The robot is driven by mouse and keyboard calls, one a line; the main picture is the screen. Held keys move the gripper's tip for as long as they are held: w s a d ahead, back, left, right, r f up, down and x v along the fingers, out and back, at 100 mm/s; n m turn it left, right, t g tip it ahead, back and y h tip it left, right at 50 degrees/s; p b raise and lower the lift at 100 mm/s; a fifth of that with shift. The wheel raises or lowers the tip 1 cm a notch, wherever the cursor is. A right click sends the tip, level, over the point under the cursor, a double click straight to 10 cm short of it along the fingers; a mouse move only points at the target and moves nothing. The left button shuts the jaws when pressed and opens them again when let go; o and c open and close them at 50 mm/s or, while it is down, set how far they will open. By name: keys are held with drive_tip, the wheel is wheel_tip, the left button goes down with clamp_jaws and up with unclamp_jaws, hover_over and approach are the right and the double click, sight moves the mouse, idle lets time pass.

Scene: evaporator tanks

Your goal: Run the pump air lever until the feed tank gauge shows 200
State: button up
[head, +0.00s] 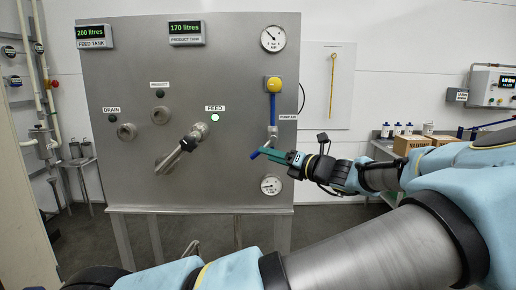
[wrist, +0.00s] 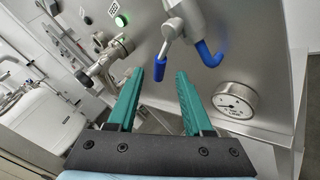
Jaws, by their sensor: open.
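The feed tank display (head: 90,32) at the upper left of the panel reads 200 litres. The pump air lever, a metal stem with a blue grip, hangs below the PUMP AIR label (head: 288,117); its blue grip (head: 255,154) points down and left. In the wrist view the lever's blue grip (wrist: 160,67) appears between the fingertips, with no clear contact. My gripper (head: 268,152) has teal fingers and reaches in from the right at the lever. It also shows in the wrist view (wrist: 160,75), open and empty. The fingers partly cover the valve area in the head view.
The product tank display (head: 186,27) reads 170 litres. A green lamp is lit by the FEED label (head: 215,108). A metal pipe (head: 182,145) juts out from the panel. A round dial gauge (head: 271,185) sits just below my gripper. Boxes (head: 412,145) stand at the right.

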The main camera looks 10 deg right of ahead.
drive_tip(key=p+x, duration=0.1)
drive_tip(key=x, duration=0.7)
drive_tip(key=shift+w+p, duration=0.1)
drive_tip(key=shift+p, duration=0.3)
clamp_jaws()
idle(0.9)
